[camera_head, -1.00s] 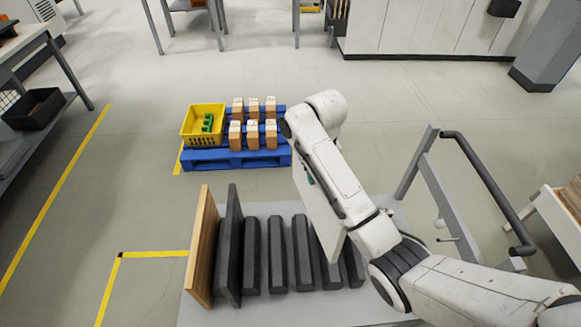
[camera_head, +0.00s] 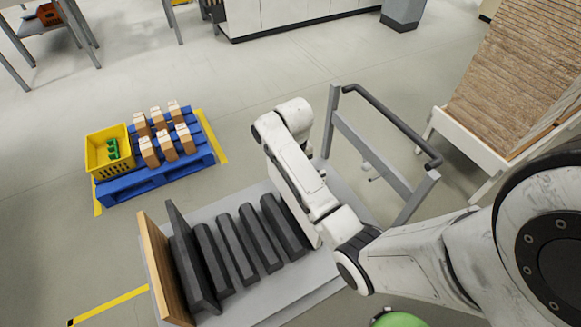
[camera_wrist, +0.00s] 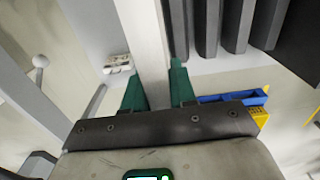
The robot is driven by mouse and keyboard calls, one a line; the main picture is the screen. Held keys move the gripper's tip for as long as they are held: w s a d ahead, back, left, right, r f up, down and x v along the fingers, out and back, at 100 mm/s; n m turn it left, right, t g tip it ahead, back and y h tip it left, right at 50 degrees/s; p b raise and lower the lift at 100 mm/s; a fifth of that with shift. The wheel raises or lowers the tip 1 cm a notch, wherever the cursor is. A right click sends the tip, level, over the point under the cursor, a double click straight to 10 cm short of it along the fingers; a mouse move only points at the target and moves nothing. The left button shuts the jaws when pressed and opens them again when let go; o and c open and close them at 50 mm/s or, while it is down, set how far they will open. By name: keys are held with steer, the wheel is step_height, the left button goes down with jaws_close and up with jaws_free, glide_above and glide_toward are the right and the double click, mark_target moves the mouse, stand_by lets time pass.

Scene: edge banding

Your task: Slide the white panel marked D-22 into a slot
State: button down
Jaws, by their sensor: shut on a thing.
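The white panel (camera_wrist: 145,40) stands on edge between the green fingers of my gripper (camera_wrist: 158,90) in the wrist view. In the head view a strip of the panel (camera_head: 288,187) shows beside my arm, which hides most of it and the gripper. No D-22 mark can be read. The slotted rack of dark grey dividers (camera_head: 238,250) stands on a grey cart (camera_head: 268,315). The panel is at the right end of the dividers, close alongside the last one. I cannot tell whether its lower edge is inside a slot.
A wooden board (camera_head: 160,265) and a tall dark panel (camera_head: 185,250) stand at the rack's left end. The cart's handle (camera_head: 395,125) rises on the right. A blue pallet (camera_head: 150,182) with a yellow crate (camera_head: 98,160) and several blocks lies on the floor behind, left.

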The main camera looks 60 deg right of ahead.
steer(key=shift+f+b, duration=2.5)
steer(key=shift+f, duration=3.45)
steer(key=c, duration=0.8)
jaws_free()
steer(key=shift+c, duration=0.2)
steer(key=shift+f, duration=0.1)
step_height(320, 180, up, 11)
steer(key=shift+f, duration=0.1)
